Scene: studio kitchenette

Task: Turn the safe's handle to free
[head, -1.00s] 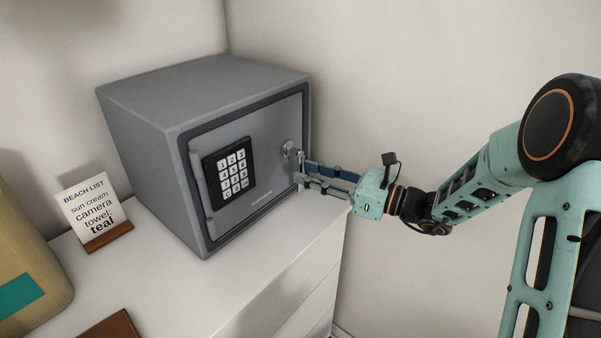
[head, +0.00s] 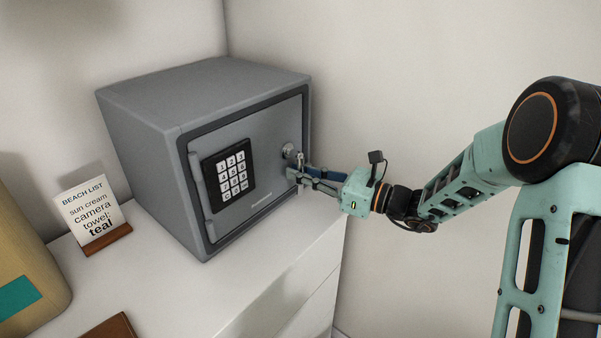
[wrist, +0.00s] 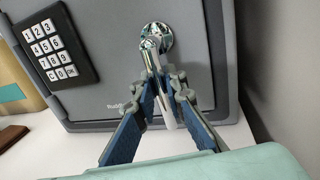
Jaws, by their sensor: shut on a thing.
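The grey safe (head: 195,110) stands on the white cabinet with its door shut. Its chrome handle (wrist: 157,60) has a round hub on the right part of the door, and its lever hangs roughly downward in the wrist view. My gripper (head: 297,176) is at the lever from the right. In the wrist view, my gripper (wrist: 163,84) has its two fingertips closed on the lever, below the hub. The lever's lower end shows between the fingers. In the head view, the fingers partly hide the lever.
The keypad (head: 229,174) is on the door, left of the handle. A beach list card (head: 90,210) stands in a wooden holder left of the safe. A tan container (head: 25,260) is at the far left.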

